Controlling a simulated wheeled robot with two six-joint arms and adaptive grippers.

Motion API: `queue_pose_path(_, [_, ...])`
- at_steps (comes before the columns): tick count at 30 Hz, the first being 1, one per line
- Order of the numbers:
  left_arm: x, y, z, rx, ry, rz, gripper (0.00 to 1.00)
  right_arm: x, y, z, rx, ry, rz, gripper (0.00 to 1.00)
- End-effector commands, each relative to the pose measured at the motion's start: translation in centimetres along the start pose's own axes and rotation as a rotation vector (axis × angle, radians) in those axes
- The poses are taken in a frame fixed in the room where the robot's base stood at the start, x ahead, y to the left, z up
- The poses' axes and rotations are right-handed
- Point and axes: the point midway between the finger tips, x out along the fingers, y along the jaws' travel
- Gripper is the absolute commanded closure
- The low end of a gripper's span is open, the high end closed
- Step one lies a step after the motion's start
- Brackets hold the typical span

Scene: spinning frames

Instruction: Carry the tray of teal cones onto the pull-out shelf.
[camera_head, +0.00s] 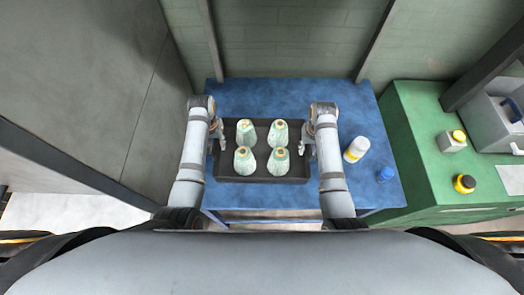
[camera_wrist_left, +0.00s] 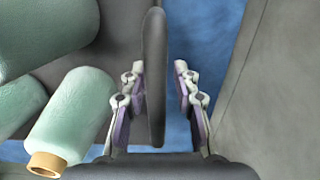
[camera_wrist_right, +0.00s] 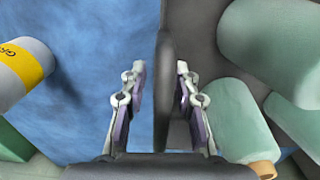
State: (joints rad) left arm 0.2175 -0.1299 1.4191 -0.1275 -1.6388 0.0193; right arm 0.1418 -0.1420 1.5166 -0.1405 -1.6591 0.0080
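The black tray (camera_head: 262,180) sits on a blue table (camera_head: 330,200) and holds several upright teal cones (camera_head: 245,160) with tan tips. My left gripper (camera_head: 218,140) is at the tray's left side. In the left wrist view its fingers (camera_wrist_left: 162,95) stand on both sides of the dark tray wall (camera_wrist_left: 154,60), with a gap on the right. My right gripper (camera_head: 306,142) is at the tray's right side. In the right wrist view its fingers (camera_wrist_right: 160,95) straddle the other wall (camera_wrist_right: 165,60), with gaps showing. Both are open. I cannot make out a separate pull-out shelf.
A green bench (camera_head: 415,130) adjoins the right, bearing a grey box (camera_head: 490,115) and small yellow-topped items. Walls (camera_head: 290,45) close the back and left.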

Motion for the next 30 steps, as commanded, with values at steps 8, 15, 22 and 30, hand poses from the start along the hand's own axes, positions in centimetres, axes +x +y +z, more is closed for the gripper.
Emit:
queue_pose_path(8, [0.12,0.00,-0.02,0.000,0.001,0.000,0.70,0.14,0.02,0.00,0.000,0.000,0.000,0.70])
queue_pose_path(15, [0.10,0.01,-0.02,0.000,0.001,0.000,1.00,0.12,0.02,0.00,0.000,0.000,0.001,1.00])
queue_pose_path(22, [0.10,-0.01,-0.04,-0.001,0.001,0.000,1.00,0.10,0.03,-0.02,0.000,0.001,0.001,1.00])
queue_pose_path(30, [-0.03,-0.03,-0.13,-0.002,0.004,0.000,1.00,-0.04,0.03,-0.10,-0.001,0.003,0.001,1.00])
